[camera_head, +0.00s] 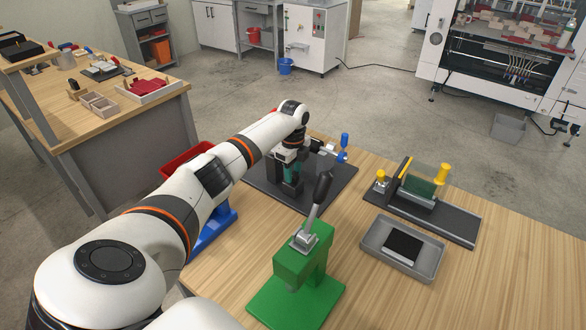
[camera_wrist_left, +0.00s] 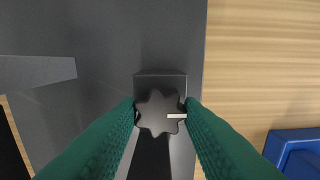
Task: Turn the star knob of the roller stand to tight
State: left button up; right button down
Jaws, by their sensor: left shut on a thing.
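The star knob (camera_wrist_left: 158,116) is black with a lobed rim and a white pointer line that points right in the left wrist view. It sits on a dark block of the roller stand. My left gripper (camera_wrist_left: 160,110) has its two green fingertips on either side of the knob and is shut on it. In the head view my left gripper (camera_head: 292,172) reaches down over the dark plate of the roller stand (camera_head: 318,196), and the arm and fingers hide the knob there. My right gripper is not in view.
A green hand press (camera_head: 305,262) with an upright black lever stands close in front. A grey tray (camera_head: 372,240) with a black pad and a yellow-knobbed fixture (camera_head: 440,212) are at the right. A blue object (camera_head: 215,232) and a red bin (camera_head: 188,158) lie near my arm.

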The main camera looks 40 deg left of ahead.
aim_at(293, 174)
pick_arm(q)
jog(key=shift+r, duration=0.1)
jog(key=o, duration=1)
jog(key=shift+c, duration=0.2)
notch_tip(293, 174, up, 12)
jog(key=b, duration=0.2)
